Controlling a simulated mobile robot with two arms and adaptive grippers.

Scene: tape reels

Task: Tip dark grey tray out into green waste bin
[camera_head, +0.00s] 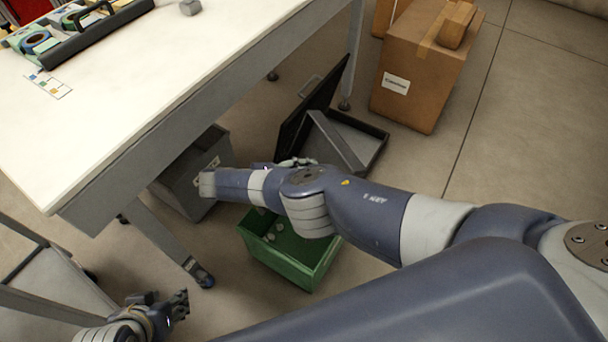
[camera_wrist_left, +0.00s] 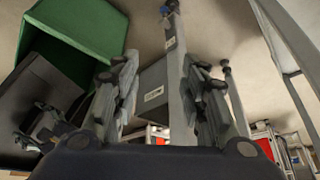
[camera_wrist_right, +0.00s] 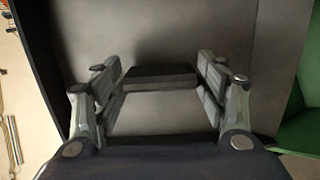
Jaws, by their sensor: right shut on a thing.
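The dark grey tray (camera_head: 318,100) is steeply tilted beside the table, just beyond the green waste bin (camera_head: 298,262). Its far handle sticks out, and the part of its inside that I see is bare. My right gripper (camera_head: 292,163), partly hidden by its own arm, is shut on the tray's near handle. In the right wrist view the fingers (camera_wrist_right: 160,85) flank that handle against the tray wall (camera_wrist_right: 180,35). The bin stands upright on the floor with a few small pale pieces inside; my right arm covers its far rim. My left gripper (camera_head: 178,305) is open and empty at the lower left.
A grey bin (camera_head: 180,190) with a label stands under the white table (camera_head: 130,90), left of the green bin. Cardboard boxes (camera_head: 415,75) stand at the back right. A wheeled table leg (camera_head: 185,255) is near the green bin. Floor at the right is clear.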

